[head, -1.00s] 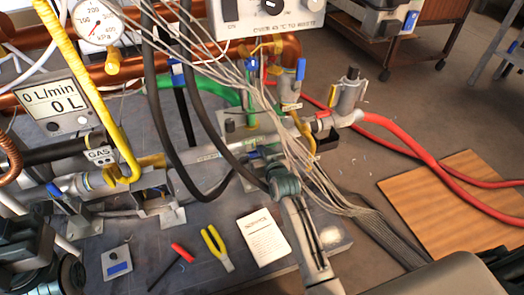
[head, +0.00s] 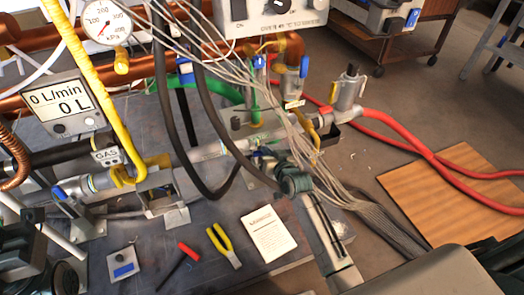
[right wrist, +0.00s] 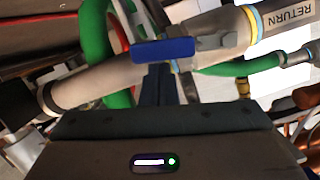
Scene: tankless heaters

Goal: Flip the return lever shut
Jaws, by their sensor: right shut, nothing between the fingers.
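The return lever is a blue handle (right wrist: 163,50) on a valve in a grey pipe marked RETURN (right wrist: 290,16). In the right wrist view it lies roughly along the pipe, slightly askew to it. My right gripper (right wrist: 163,84) is shut and empty, its fingertips just below the lever in that view. I cannot tell whether they touch it. In the head view my right gripper (head: 264,161) is at the grey pipe in the middle, and it and the wrist partly hide the valve. My left gripper's fingers do not show.
Thin pale cables (head: 300,150) and black hoses (head: 170,110) hang close around my right gripper. A green hose (right wrist: 97,45) runs behind the pipe. A white booklet (head: 268,234), yellow-handled pliers (head: 221,243) and a red-handled tool (head: 188,252) lie on the bench.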

